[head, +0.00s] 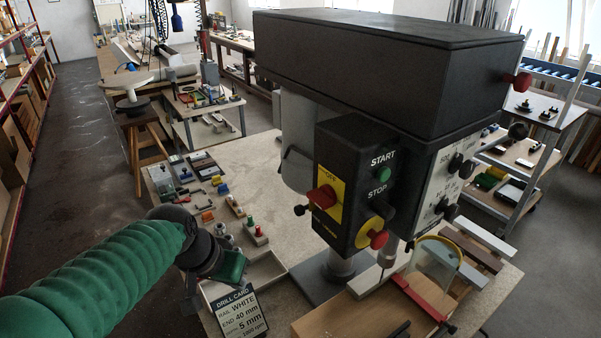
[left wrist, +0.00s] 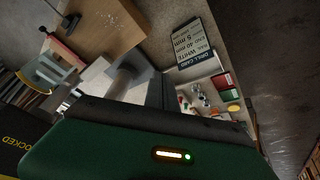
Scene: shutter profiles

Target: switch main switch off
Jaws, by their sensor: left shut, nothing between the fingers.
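The drill press control box (head: 352,170) hangs under the black machine head (head: 385,60). On its left side a red knob (head: 322,198) sits on a yellow plate (head: 331,182) with lettering that seems to read OFF at the top. This looks like the main switch; its setting is too small to tell. The front has a green START button (head: 384,173), a dark STOP button (head: 381,208) and a red mushroom button (head: 378,239). My left gripper (head: 232,268) is shut and empty, below and left of the knob, apart from it. My right gripper is out of view.
A drill card (head: 238,314) stands at the table's front left; it also shows in the left wrist view (left wrist: 194,46). Small tools and coloured parts (head: 222,188) lie on the table's left. A wooden board (head: 365,305) lies under the drill. Space left of the box is free.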

